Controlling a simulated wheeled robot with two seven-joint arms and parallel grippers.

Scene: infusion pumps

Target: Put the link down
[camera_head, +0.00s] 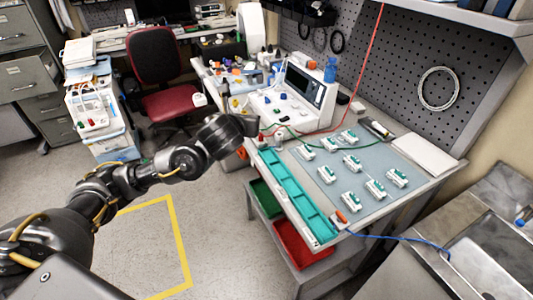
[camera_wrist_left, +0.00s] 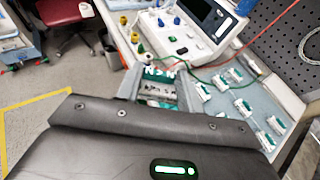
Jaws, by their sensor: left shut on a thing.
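My left arm comes in from the left in the head view, and its gripper (camera_head: 254,140) is at the bench's left edge, mostly hidden by the wrist. In the left wrist view my left gripper (camera_wrist_left: 158,98) is shut on a small white and green link (camera_wrist_left: 160,74), held between the fingers near the white machine. Part of the link is hidden by the fingers. Several similar white and green pieces (camera_head: 351,162) lie apart on a pale blue mat (camera_head: 345,193). A long teal tray (camera_head: 290,197) with compartments runs along the front edge. My right gripper is not in view.
A white machine with a screen (camera_head: 306,91) stands behind the gripper, with red and green cords beside it. An orange-handled tool (camera_head: 342,216) lies at the tray's near end. Green (camera_head: 265,198) and red (camera_head: 296,243) bins sit below. The mat has bare room between pieces.

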